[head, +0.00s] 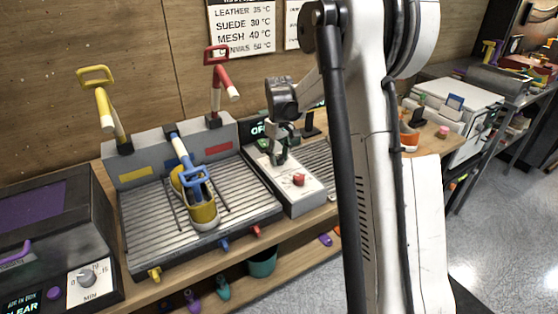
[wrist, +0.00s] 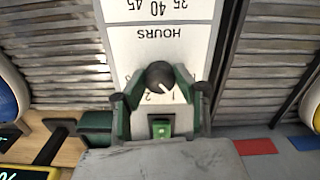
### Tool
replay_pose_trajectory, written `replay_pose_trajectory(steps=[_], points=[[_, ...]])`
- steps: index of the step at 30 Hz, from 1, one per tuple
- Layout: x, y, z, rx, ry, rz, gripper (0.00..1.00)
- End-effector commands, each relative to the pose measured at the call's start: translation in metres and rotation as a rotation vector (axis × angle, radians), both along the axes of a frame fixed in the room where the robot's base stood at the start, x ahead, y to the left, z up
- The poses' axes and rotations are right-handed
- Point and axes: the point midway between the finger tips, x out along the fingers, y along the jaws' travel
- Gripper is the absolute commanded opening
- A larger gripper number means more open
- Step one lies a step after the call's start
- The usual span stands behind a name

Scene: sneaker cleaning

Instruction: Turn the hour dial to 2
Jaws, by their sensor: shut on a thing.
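The hour dial is a dark round knob (wrist: 159,75) below the upside-down word HOURS on a white panel (wrist: 185,45) in the wrist view. Its white pointer mark slants down and right, towards a numeral that looks like 1; the 2 shows just left of it. My gripper (wrist: 161,88) has its dark green fingers shut on the knob, one on each side. In the head view my gripper (head: 279,157) is low over the panel (head: 312,190) and hides the hour dial. A red knob (head: 299,180) sits nearer on the same panel.
A ribbed tray (head: 145,220) left of the panel holds a yellow and blue sneaker (head: 203,208). Yellow (head: 105,105) and red (head: 221,75) handles stand behind it. A dark machine (head: 45,225) is at far left. In the wrist view, ribbed surfaces flank the panel.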

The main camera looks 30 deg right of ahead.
Motion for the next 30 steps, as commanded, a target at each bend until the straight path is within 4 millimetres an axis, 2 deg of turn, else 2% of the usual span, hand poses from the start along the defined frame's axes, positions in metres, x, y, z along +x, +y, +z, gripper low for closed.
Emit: replay_pose_trajectory(steps=[30], points=[[0.0001,-0.0001,-0.0003,0.000,-0.001,-0.916,0.02]])
